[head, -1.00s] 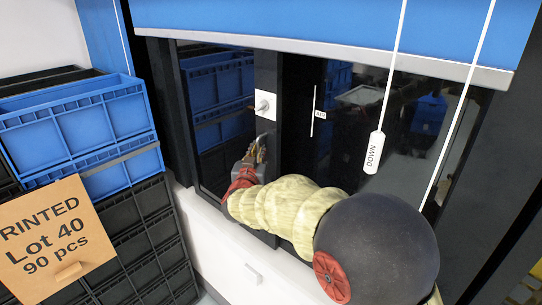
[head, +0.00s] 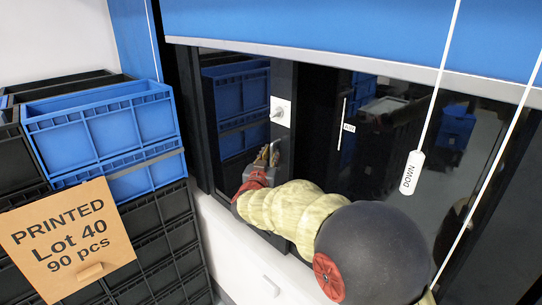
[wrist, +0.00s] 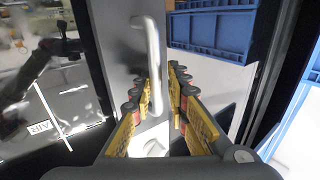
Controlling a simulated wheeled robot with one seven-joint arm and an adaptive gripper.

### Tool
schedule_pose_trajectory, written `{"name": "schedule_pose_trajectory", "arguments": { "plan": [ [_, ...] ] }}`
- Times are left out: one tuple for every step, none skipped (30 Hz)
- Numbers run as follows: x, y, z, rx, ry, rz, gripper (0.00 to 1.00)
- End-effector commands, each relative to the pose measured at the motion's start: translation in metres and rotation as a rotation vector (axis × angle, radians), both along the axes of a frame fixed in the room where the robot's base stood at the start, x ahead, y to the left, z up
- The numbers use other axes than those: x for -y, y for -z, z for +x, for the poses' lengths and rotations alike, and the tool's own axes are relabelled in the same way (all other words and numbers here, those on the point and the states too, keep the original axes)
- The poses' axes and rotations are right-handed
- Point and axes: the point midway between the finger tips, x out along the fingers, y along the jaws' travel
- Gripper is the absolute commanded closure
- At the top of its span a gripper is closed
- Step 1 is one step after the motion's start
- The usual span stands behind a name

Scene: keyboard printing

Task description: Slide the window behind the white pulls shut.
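The sliding window has dark glass (head: 237,100) in black frames behind the white pulls (head: 437,95). One pull carries a tag reading DOWN (head: 412,172). A dark upright (head: 281,75) bears a white plate with a small knob (head: 280,111). My gripper (head: 267,155) is just below the white plate.
Blue crates (head: 105,128) and black crates (head: 165,235) are stacked at left, with a cardboard sign (head: 68,238) in front. A blue blind with a grey bottom rail (head: 330,57) hangs above. A white panel (head: 235,260) lies below the window.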

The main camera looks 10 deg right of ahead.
Motion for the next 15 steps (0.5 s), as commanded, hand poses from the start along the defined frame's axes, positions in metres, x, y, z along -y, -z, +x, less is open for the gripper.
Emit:
{"name": "schedule_pose_trajectory", "arguments": {
  "plan": [
    [0.0,0.0,0.0,0.0,0.0,0.0,0.85],
    [0.0,0.0,0.0,0.0,0.0,0.0,0.85],
    [0.0,0.0,0.0,0.0,0.0,0.0,0.85],
    [0.0,0.0,0.0,0.0,0.0,0.0,0.85],
    [0.0,0.0,0.0,-0.001,0.0,0.0,0.85],
    [0.0,0.001,0.0,-0.001,0.0,0.0,0.85],
    [0.0,0.001,0.0,-0.001,0.0,0.0,0.85],
    [0.0,0.001,-0.001,-0.001,0.0,0.0,0.85],
    [-0.001,0.001,-0.002,-0.001,0.0,0.0,0.85],
    [-0.001,0.001,-0.004,-0.001,0.0,0.0,0.85],
    [-0.002,0.001,-0.006,-0.001,0.0,0.0,0.85],
    [-0.004,0.001,-0.01,-0.002,-0.001,0.001,0.85],
    [-0.006,0.001,-0.013,-0.002,-0.001,0.001,0.85],
    [-0.008,0.001,-0.018,-0.003,-0.002,0.001,0.85],
    [-0.01,0.0,-0.024,-0.001,-0.002,0.001,0.85]
  ]
}}
